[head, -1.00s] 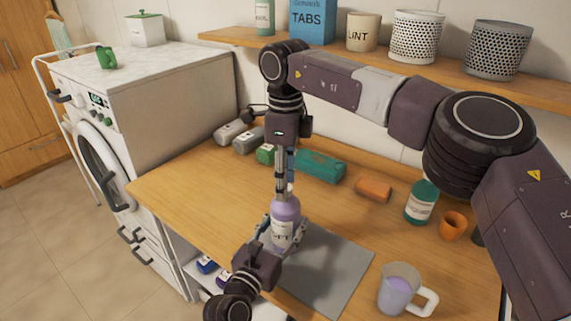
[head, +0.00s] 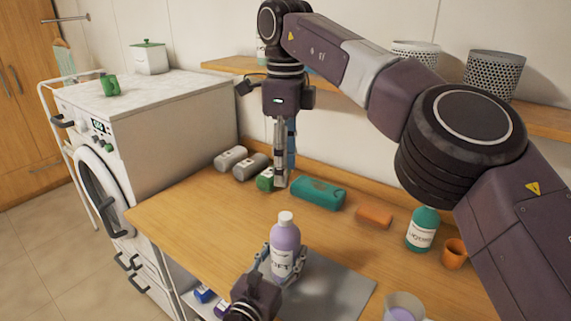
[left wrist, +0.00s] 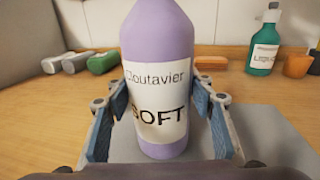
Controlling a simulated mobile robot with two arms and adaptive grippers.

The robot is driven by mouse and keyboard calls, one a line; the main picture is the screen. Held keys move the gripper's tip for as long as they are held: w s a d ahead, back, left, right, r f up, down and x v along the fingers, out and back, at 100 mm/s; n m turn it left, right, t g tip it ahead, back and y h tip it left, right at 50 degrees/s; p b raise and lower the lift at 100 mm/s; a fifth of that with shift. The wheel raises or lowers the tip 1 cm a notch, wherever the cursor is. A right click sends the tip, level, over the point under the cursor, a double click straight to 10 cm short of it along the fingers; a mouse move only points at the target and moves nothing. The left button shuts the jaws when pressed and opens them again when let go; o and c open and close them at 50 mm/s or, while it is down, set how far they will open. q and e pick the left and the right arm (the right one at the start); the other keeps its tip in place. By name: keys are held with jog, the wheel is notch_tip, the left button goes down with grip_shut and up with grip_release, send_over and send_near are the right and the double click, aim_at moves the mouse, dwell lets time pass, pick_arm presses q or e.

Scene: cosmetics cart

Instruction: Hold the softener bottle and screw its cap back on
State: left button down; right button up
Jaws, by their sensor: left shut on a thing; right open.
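The purple softener bottle (head: 284,244) stands upright at the grey mat, with its white cap (head: 285,218) sitting on its neck. How tight the cap is cannot be told. My left gripper (head: 282,272) is shut around the bottle's lower body from the near side. In the left wrist view the bottle (left wrist: 155,75) fills the middle, its SOFT label facing the camera, between the blue pads of my left gripper (left wrist: 160,125); its top is cut off. My right gripper (head: 283,185) is open and empty, pointing down, above the cap's height.
Grey rolls (head: 231,158), a green roll (head: 266,179), a teal pack (head: 318,193) and an orange block (head: 374,217) lie behind. A green bottle (head: 422,230), an orange cup (head: 454,252) and a measuring jug (head: 404,307) stand right. The table's left part is clear.

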pick_arm(q)
jog(key=c, duration=0.8)
grip_release()
jog(key=shift+s, duration=0.1)
jog(key=v, duration=1.2)
jog(key=shift+r, duration=0.1)
